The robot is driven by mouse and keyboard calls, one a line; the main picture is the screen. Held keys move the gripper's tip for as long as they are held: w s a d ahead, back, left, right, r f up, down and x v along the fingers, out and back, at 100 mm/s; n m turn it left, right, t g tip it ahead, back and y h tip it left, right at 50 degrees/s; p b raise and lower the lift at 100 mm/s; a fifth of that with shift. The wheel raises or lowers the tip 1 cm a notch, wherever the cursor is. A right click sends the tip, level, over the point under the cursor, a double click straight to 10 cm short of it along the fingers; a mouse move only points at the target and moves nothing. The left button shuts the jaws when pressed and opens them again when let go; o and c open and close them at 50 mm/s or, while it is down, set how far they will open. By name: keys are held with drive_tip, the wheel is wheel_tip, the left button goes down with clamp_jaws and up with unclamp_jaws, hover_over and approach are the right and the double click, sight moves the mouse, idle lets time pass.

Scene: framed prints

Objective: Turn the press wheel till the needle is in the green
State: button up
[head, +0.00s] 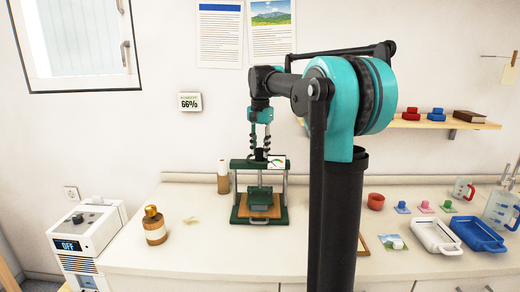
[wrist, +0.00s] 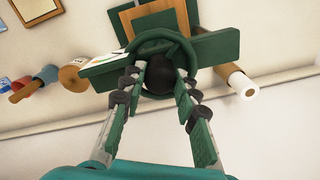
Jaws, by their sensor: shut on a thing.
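The press (head: 236,190) stands on the counter, with a dark green frame, grey posts and a brown board at its base. Its press wheel (head: 260,155) is at the top and partly hidden by my fingers. In the wrist view it shows as a green ring (wrist: 190,57) around a black round hub (wrist: 158,82). My gripper (head: 260,143) points down from above; in the wrist view its fingertips (wrist: 160,70) are closed on opposite sides of the wheel's middle. The gauge (head: 278,163) is a white plate at the press's upper right; its needle is too small to read.
A brown bottle (head: 154,226) stands left of the press, and a paper roll (head: 223,178) stands close beside it. A red bowl (head: 376,201), a white tray (head: 437,236) and a blue tray (head: 478,233) lie to the right. The counter in front of the press is clear.

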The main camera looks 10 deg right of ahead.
sight(260, 149)
drive_tip(key=o, duration=1.2)
drive_tip(key=shift+c, duration=0.2)
drive_tip(key=shift+r, duration=4)
